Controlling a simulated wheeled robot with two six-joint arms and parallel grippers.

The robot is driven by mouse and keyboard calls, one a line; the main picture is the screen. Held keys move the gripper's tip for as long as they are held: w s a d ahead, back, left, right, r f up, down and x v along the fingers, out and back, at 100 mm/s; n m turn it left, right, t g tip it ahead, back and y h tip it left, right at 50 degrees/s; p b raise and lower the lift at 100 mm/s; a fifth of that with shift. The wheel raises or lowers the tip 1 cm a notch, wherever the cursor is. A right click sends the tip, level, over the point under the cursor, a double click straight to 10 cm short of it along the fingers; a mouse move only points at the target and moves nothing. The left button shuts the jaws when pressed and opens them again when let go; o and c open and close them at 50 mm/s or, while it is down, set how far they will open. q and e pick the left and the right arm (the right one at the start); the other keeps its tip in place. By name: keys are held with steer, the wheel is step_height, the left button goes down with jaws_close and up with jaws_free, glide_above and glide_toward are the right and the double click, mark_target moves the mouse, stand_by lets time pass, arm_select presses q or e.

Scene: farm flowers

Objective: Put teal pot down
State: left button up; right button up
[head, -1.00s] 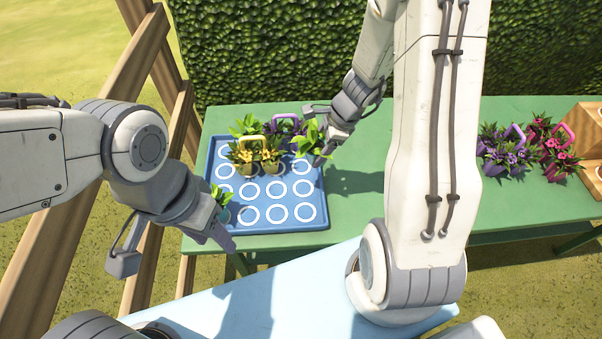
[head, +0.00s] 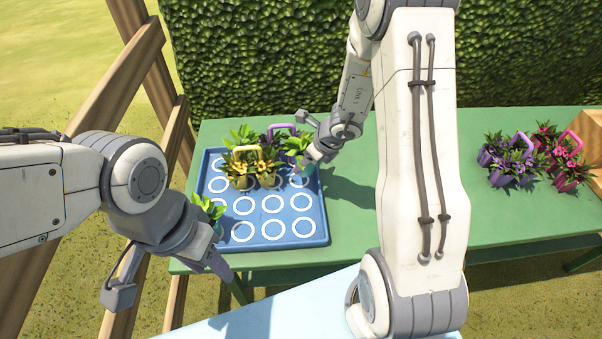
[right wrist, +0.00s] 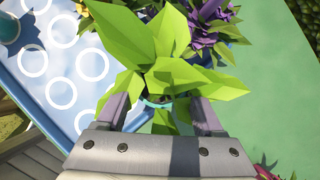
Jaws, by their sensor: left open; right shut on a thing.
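My right gripper (head: 308,160) is shut on a teal pot (head: 309,171) with a green leafy plant. It holds the pot at the right side of the blue tray (head: 318,228), by the second row from the back. In the right wrist view the leaves (right wrist: 165,70) hide most of the pot, and a little teal rim (right wrist: 156,103) shows between the fingers. I cannot tell whether the pot's base touches the tray. My left gripper (head: 172,282) is open and empty at the tray's front left, close to another leafy plant (head: 207,209) at the tray's left edge.
Yellow-flowered pots (head: 241,172) and a purple-handled pot (head: 282,134) stand at the tray's back. White circles (head: 273,204) in the front rows are bare. Purple and pink flowers (head: 512,158) stand on the green table (head: 350,205) at right, near a wooden crate (head: 590,122).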

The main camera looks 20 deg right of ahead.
steer(key=shift+w+a+f, duration=0.5)
steer(key=shift+w+a, duration=0.1)
steer(key=shift+f+b, duration=0.9)
steer(key=shift+f, duration=1.1)
steer(key=shift+f, duration=0.1)
steer(key=shift+f+b, duration=0.1)
steer(key=shift+b, duration=0.2)
steer(key=o, duration=1.6)
steer(key=shift+c, duration=0.2)
